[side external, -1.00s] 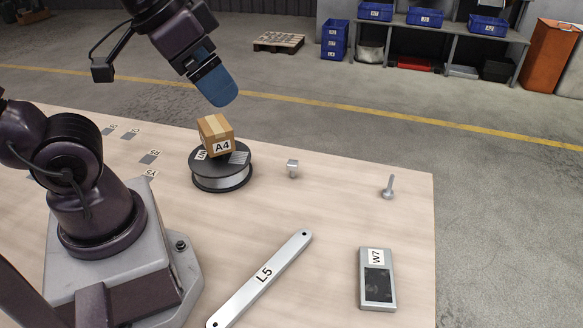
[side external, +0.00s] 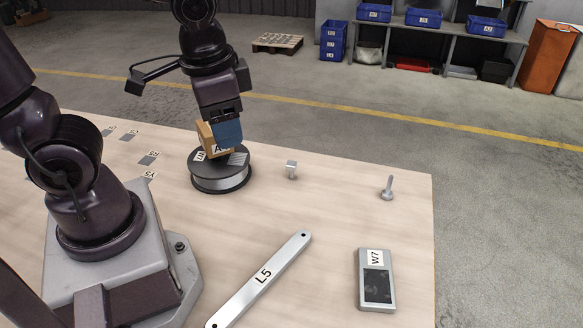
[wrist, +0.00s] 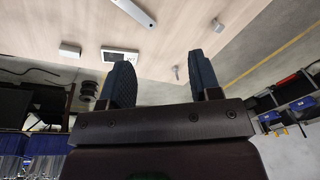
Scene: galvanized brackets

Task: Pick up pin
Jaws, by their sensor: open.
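The pin (side external: 388,188) is a small grey metal piece with a thin shaft and wider foot. It stands upright near the table's right edge in the side view. A small grey upright piece in the wrist view (wrist: 176,73) looks like the same pin. My gripper (side external: 228,136) is well to the left of it, pointing down over the black spool (side external: 218,180). It partly hides the cardboard box A4 (side external: 206,138) on the spool; I cannot tell if they touch. In the wrist view the two dark blue fingers (wrist: 160,70) are apart with nothing between them.
A small metal cube-headed piece (side external: 291,169) stands between spool and pin. A silver bar L5 (side external: 262,276) and a grey device W7 (side external: 362,300) lie toward the front. The table (side external: 330,215) is bare between them. Blue bins and a shelf stand far behind.

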